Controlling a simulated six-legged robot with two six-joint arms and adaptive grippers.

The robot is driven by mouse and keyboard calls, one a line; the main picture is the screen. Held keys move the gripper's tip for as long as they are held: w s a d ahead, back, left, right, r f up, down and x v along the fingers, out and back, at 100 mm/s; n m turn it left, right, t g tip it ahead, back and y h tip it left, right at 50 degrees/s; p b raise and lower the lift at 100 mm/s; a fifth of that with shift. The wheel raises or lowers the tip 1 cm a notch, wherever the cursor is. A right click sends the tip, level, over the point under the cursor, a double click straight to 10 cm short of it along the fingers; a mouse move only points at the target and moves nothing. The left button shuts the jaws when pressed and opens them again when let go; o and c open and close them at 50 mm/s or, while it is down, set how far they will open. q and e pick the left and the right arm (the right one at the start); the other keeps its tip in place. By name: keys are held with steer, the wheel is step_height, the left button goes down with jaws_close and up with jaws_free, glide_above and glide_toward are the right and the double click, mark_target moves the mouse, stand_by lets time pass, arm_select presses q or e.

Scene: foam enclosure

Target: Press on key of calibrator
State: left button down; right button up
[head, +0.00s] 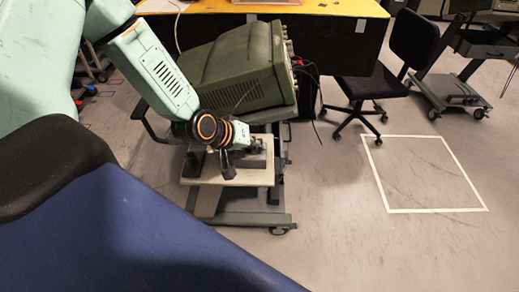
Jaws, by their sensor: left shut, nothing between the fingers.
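A green boxy instrument (235,68), which may be the calibrator, sits tilted on a wheeled cart (245,218) at centre left. Its front, with knobs and red and black cables, faces right and shows only edge-on. I cannot make out a key on it. My left gripper (228,170) is shut and empty, pointing down in front of the instrument, over the cart's pale lower shelf (255,177). Whether it touches anything there I cannot tell. My right gripper is not in view.
A yellow-topped desk (330,7) stands behind the instrument. A black office chair (385,75) is to its right, and another wheeled cart (450,90) stands at far right. A white taped square (440,209) marks clear floor at right.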

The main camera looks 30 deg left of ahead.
arm_select(q)
steer(key=shift+r+p, duration=0.35)
steer(key=shift+r, duration=0.2)
step_height(320, 180, up, 6)
steer(key=p, duration=0.6)
